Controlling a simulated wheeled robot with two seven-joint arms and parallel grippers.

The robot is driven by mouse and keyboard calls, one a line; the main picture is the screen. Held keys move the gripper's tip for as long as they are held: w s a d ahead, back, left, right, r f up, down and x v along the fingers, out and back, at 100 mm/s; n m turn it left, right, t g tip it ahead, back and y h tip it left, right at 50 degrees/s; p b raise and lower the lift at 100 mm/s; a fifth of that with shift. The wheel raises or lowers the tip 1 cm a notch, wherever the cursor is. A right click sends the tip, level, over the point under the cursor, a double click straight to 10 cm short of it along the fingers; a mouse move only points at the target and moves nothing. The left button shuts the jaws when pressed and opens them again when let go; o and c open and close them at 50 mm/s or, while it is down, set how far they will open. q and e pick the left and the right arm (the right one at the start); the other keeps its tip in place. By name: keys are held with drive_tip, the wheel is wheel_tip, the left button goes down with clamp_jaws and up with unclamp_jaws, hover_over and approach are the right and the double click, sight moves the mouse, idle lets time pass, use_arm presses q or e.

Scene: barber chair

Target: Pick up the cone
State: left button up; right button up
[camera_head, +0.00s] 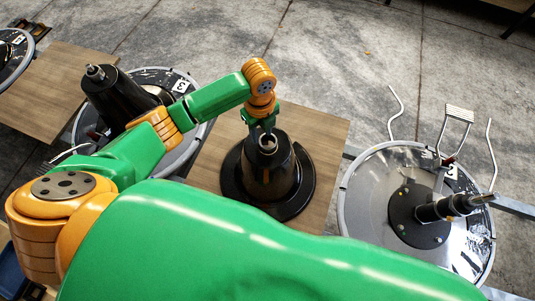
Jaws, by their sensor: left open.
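A black cone (268,175) with a wide round base stands upright on a wooden board in the middle of the head view. Its top has an opening with a light rim. My left gripper (264,133) is directly over the top of the cone, pointing down, with its fingers open. The fingertips are at the cone's upper rim; I cannot tell whether they touch it. My right gripper is not in view.
A round metal dish (375,170) with a black hub and bent metal rods is on the right. Another black cone-like part (115,95) stands on a similar dish at the left, beside my left arm. The grey floor (340,45) at the back is mostly clear.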

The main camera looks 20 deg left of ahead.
sight(262, 145)
use_arm(q)
drive_tip(key=f, duration=0.1)
drive_tip(key=s+f, duration=0.1)
drive_tip(key=f, duration=0.2)
drive_tip(key=shift+s+d+f, duration=0.3)
drive_tip(key=shift+f, duration=0.1)
drive_tip(key=shift+w+f, duration=0.2)
drive_tip(key=shift+f, duration=0.2)
drive_tip(key=shift+r, duration=0.1)
clamp_jaws()
idle(0.5)
